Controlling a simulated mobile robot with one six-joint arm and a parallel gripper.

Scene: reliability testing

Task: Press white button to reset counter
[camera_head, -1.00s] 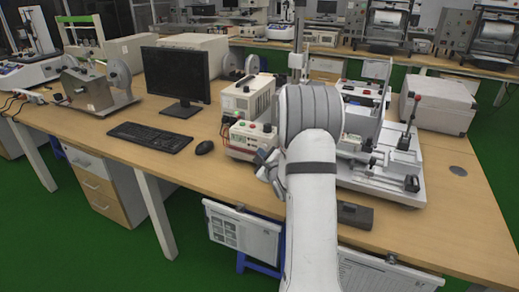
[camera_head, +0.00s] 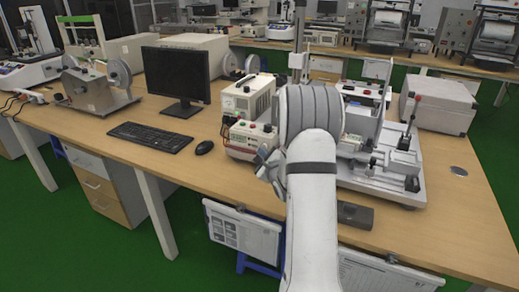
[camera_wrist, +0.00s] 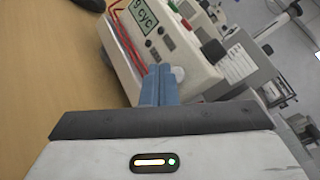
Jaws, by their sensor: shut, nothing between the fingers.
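The counter box (camera_head: 248,139) is a cream-white unit on the bench, left of my arm in the head view. In the wrist view the counter box (camera_wrist: 188,45) is tilted, and its green display (camera_wrist: 143,15) reads what looks like "9 cyc". A round white button (camera_wrist: 179,74) sticks out of its front, just right of my fingertips. My gripper (camera_wrist: 160,70) is shut and empty, with its blue-grey fingers close to the box front. I cannot tell whether they touch it. In the head view my gripper (camera_head: 266,163) is in front of the box, partly hidden by my arm.
A power unit (camera_head: 249,99) stands behind the counter box. A test fixture (camera_head: 385,165) with a lever is right of my arm. A mouse (camera_head: 204,147), keyboard (camera_head: 150,137) and monitor (camera_head: 177,78) are on the left. Red wires (camera_wrist: 122,45) run along the box's left side.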

